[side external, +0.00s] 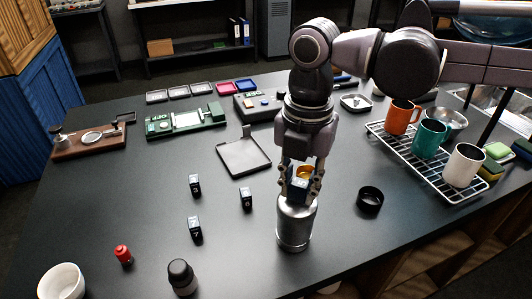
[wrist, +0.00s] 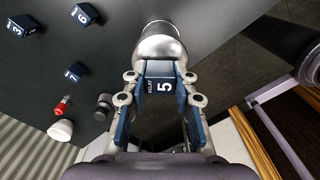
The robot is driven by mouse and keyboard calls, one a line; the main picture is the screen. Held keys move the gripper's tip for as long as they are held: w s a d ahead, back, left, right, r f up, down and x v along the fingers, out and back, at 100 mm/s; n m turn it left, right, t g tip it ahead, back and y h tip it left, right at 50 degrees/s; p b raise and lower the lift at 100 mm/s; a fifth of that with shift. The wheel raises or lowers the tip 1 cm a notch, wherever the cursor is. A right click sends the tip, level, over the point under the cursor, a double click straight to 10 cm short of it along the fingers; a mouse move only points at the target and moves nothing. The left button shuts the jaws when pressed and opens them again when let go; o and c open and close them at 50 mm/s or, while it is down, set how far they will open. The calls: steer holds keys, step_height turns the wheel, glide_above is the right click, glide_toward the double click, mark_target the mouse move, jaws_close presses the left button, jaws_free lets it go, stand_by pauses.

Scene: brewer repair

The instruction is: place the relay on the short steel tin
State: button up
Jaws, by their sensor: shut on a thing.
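My gripper (side external: 300,182) is shut on a dark blue relay (side external: 299,188) and points down. In the wrist view the relay (wrist: 164,86) shows a white "5" between the fingertips (wrist: 161,93). The steel tin (side external: 296,224) stands upright on the table, directly below the gripper in the side view. Its rounded silver top also shows in the wrist view (wrist: 163,44), just beyond the relay. The relay's lower edge overlaps the tin's top in the side view; I cannot tell whether they touch.
Three other dark blocks (side external: 195,184), (side external: 246,199), (side external: 195,228) lie on the table (side external: 140,215) to the left. A black ring (side external: 370,199) lies right of the tin. A rack (side external: 440,172) with mugs stands further right. A black tray (side external: 243,158) lies behind.

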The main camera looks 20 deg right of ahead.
mark_target(301, 182)
steer(key=shift+f, duration=0.15)
steer(key=o, duration=1)
steer(key=shift+o, duration=0.2)
step_height(301, 182, up, 12)
steer(key=w+d+f+m+t+y, duration=0.1)
steer(key=d+f+m+t, duration=0.35)
steer(key=d+m, duration=1)
steer(key=s+d+f+m+t, duration=0.1)
steer(key=s+d+f+m, duration=0.1)
steer(key=d+f+m, duration=0.2)
steer(key=s+d+f+m, duration=0.2)
steer(key=d+f+m, duration=0.2)
steer(key=d+f, duration=0.1)
steer(key=s+d+f+m+t+h, duration=0.1)
steer(key=d+f+m, duration=0.3)
steer(key=d, duration=0.1)
steer(key=shift+s+d+f+m+t, duration=0.25)
steer(key=shift+s+d+f+t, duration=0.05)
steer(key=shift+s+f+t, duration=0.1)
